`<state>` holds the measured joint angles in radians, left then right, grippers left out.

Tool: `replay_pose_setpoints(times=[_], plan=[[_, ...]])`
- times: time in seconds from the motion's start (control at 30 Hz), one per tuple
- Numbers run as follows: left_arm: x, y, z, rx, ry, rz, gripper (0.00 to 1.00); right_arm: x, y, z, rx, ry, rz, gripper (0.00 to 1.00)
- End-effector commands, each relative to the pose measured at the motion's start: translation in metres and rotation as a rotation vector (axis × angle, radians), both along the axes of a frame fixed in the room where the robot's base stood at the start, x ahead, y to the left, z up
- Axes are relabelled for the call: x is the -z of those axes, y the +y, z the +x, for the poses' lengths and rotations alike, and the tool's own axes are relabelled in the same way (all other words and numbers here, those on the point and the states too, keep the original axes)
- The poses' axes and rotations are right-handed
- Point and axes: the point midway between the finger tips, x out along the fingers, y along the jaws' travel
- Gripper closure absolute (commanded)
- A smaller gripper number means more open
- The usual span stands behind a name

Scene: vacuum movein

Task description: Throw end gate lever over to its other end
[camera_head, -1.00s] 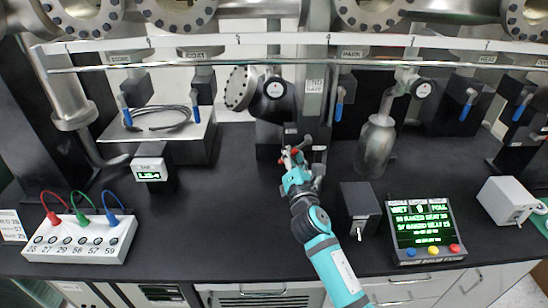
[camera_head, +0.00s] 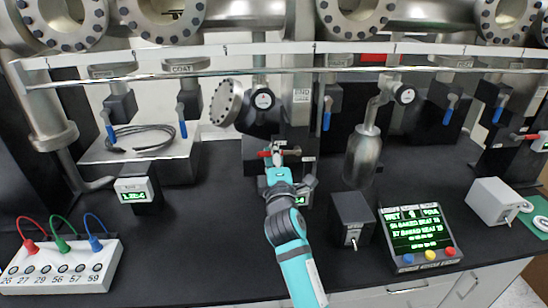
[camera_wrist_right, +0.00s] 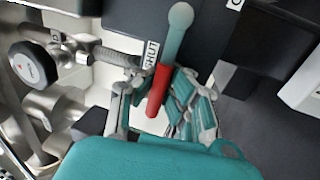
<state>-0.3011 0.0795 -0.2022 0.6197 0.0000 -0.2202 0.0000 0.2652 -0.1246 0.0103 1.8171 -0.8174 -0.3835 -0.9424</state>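The end gate lever shows in the right wrist view as a red grip (camera_wrist_right: 158,92) with a rounded grey-green end, beside a label reading SHUT (camera_wrist_right: 151,53). In the head view the lever's red part (camera_head: 265,154) lies at the front of the dark valve block, below the END sign (camera_head: 302,94). My right gripper (camera_head: 278,157) is at the lever. In the right wrist view its fingers (camera_wrist_right: 165,88) stand on both sides of the red grip. I cannot tell whether both pads press on it. My left gripper is out of view.
A metal bottle (camera_head: 363,155) stands to the right, with a dark switch box (camera_head: 351,220) and a lit display panel (camera_head: 418,235) nearer me. A small display (camera_head: 136,190) is at left. A rail (camera_head: 220,73) crosses above the bench.

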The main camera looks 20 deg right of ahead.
Motion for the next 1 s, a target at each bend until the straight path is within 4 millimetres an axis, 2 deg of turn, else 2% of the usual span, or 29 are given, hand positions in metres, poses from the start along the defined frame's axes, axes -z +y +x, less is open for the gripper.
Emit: replay_pose_setpoints(times=[0.03, 0.67, 0.93, 1.0], plan=[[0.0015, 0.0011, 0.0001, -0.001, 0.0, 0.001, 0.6, 0.0061, 0.0016, -0.0004, -0.004, 0.005, 0.032, 1.0], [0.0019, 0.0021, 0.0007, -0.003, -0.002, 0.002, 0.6, -0.0008, 0.0006, -0.0007, -0.004, -0.015, 0.073, 1.0], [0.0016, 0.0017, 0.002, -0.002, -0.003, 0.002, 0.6, -0.0023, 0.0, -0.0005, -0.002, -0.016, 0.067, 0.66], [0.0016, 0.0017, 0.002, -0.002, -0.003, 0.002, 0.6, -0.0026, -0.0002, -0.0004, -0.001, -0.017, 0.066, 0.63]])
